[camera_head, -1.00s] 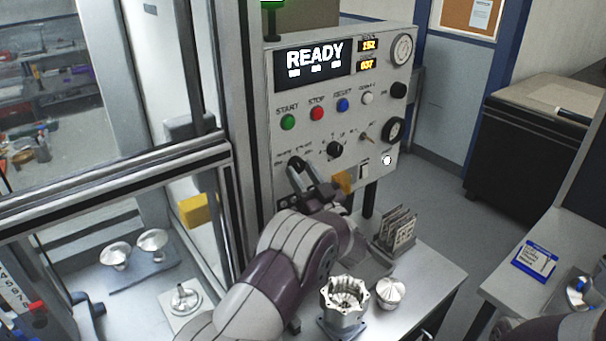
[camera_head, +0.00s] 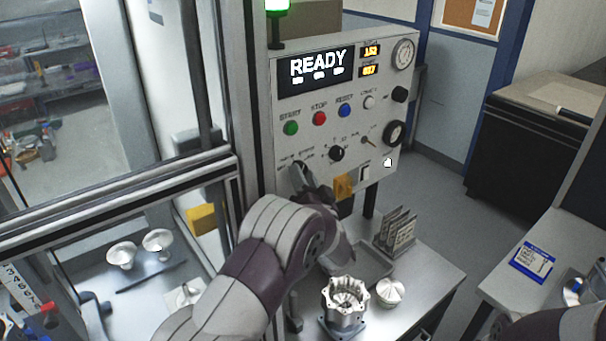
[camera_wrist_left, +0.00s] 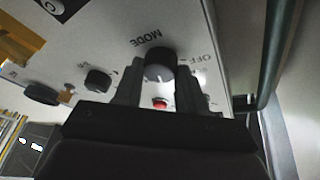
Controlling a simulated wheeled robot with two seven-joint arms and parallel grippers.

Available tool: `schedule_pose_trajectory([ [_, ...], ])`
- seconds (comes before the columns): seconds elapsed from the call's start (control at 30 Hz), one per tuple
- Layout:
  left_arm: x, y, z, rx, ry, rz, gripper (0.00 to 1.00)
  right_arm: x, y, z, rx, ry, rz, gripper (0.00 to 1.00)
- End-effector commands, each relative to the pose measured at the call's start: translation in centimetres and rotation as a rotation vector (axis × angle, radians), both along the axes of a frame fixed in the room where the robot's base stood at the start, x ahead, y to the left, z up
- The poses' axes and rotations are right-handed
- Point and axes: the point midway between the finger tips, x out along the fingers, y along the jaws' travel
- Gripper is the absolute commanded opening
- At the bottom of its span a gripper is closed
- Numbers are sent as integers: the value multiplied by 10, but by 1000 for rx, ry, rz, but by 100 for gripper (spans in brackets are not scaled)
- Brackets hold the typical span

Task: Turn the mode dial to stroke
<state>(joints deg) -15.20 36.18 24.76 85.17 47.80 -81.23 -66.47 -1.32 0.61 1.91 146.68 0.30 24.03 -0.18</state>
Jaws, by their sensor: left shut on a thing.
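The mode dial (camera_wrist_left: 160,64) is a round black knob below the word MODE in the left wrist view. It stands on the pale control panel (camera_head: 385,88), near its lower left corner in the head view. My left gripper (camera_head: 299,170) reaches up to that corner. In the left wrist view its two dark fingers stand on both sides of the knob, shut on it. The words OFF and MODE can be read beside the knob; the other position labels are too blurred or hidden. Which position the dial points to cannot be told. My right gripper is out of view.
The panel display (camera_head: 318,69) reads READY. Another black knob (camera_head: 336,153) and a yellow part (camera_head: 343,186) are close to the right of my left gripper. A metal housing (camera_head: 345,304) stands on the bench below. A window frame borders the left.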

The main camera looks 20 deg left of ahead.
Motion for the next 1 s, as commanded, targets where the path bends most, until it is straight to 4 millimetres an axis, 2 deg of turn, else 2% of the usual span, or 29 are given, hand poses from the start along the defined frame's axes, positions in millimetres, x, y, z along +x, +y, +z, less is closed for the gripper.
schedule_pose_trajectory([
  [0.03, 1, -2, 7, 12, 4, -4, 10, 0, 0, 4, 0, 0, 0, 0],
  [0.73, 1, -2, 6, 57, 59, -5, 10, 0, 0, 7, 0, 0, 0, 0],
  [0.77, 1, -2, 6, 57, 59, -5, 47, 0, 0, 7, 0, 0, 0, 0],
  [0.8, 1, -2, 6, 57, 59, -5, 60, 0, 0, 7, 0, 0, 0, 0],
  [0.83, 1, -2, 6, 57, 60, -5, 65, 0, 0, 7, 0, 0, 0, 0],
  [1.0, 0, -1, 3, 56, 65, -3, 65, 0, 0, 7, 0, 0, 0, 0],
])
